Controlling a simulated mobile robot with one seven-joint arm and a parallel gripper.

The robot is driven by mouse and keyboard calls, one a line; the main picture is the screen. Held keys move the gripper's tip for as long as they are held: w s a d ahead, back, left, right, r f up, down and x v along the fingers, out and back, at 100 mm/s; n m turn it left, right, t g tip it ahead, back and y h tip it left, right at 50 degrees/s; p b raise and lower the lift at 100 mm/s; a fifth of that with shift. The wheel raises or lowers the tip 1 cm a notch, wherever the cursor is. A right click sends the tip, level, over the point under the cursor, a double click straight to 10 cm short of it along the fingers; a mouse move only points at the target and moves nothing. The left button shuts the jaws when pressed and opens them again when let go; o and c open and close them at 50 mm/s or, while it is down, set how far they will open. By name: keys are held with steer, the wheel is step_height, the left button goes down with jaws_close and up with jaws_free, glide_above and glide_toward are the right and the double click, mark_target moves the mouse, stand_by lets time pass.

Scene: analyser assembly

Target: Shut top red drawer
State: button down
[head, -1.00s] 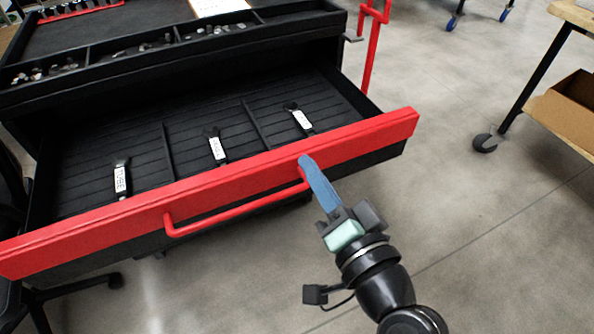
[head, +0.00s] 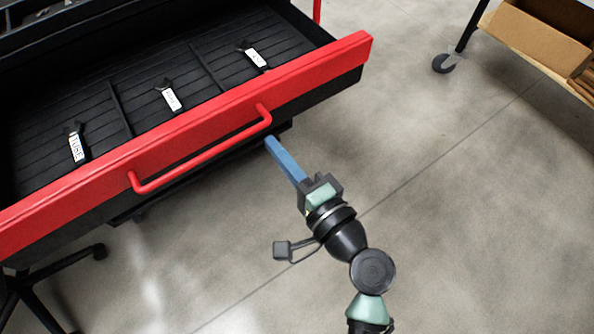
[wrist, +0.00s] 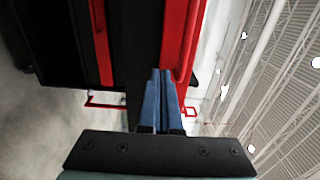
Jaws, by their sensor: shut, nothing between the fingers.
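The top red drawer (head: 326,58) is pulled out, with a red front and a red bar handle (head: 205,153). Its black tray holds wrenches with white labels, one of them near the right end (head: 256,57). My gripper (head: 270,143) has blue fingers, shut and empty. In the head view its tips are just in front of and below the handle's right end; I cannot tell whether they touch the drawer. In the wrist view the blue fingers (wrist: 161,95) point at the drawer's dark side beside the red front (wrist: 178,45).
A table with a cardboard box (head: 545,30) on it stands at the upper right, with a caster (head: 446,63) below. A black wheeled base (head: 50,285) is at the lower left. The grey floor (head: 440,220) to the right is open.

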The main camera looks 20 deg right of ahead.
mark_target(253, 121)
steer(key=shift+x, duration=2.3)
steer(key=shift+w, duration=0.1)
